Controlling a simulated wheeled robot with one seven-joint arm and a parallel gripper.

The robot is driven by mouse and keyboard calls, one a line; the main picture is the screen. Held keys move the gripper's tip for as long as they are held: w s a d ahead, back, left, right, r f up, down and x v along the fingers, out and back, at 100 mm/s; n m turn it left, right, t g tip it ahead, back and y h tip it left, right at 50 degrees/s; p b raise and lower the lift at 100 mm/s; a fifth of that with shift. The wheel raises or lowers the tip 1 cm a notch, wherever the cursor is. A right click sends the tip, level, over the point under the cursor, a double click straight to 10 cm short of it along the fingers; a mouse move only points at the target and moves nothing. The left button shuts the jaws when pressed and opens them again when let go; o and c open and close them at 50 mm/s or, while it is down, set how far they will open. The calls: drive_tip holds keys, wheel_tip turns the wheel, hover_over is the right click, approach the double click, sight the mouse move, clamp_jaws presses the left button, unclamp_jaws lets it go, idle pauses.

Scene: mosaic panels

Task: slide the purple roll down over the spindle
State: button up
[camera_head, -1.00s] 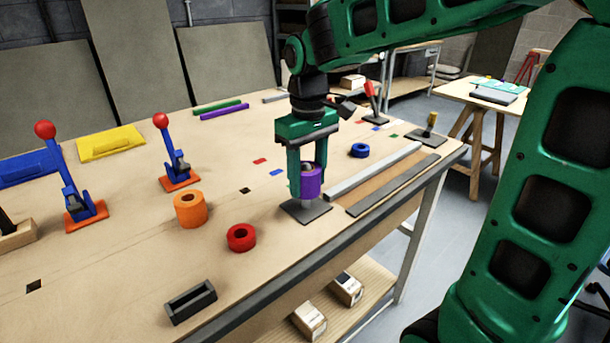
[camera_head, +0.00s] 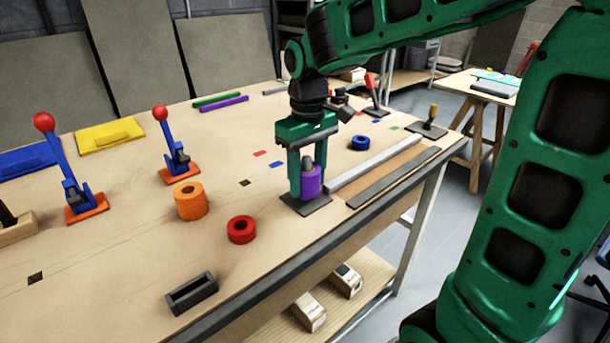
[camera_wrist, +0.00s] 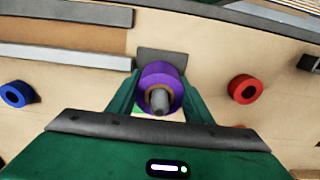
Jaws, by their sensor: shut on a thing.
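The purple roll (camera_head: 309,184) is around the grey spindle (camera_head: 308,162), whose tip stands out above the roll. The spindle rises from a dark square base plate (camera_head: 317,207) on the table. In the wrist view the purple roll (camera_wrist: 152,78) encircles the spindle tip (camera_wrist: 159,101). My green gripper (camera_head: 307,177) points down over the spindle and is shut on the roll, one finger on each side. The roll sits low, close to the plate; whether it touches the plate is hard to tell.
An orange roll (camera_head: 190,203), a red roll (camera_head: 241,230) and a blue roll (camera_head: 361,143) lie on the table. A grey bar (camera_head: 375,165) lies right of the spindle. Toggle clamps (camera_head: 174,150) stand at left. The table's front edge is close to the plate.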

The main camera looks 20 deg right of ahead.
sight(308, 156)
drive_tip(key=shift+f, duration=0.95)
drive_tip(key=o, duration=1.2)
drive_tip(key=shift+w+r, duration=0.1)
drive_tip(key=shift+r, duration=0.25)
wheel_tip(308, 156, up, 10)
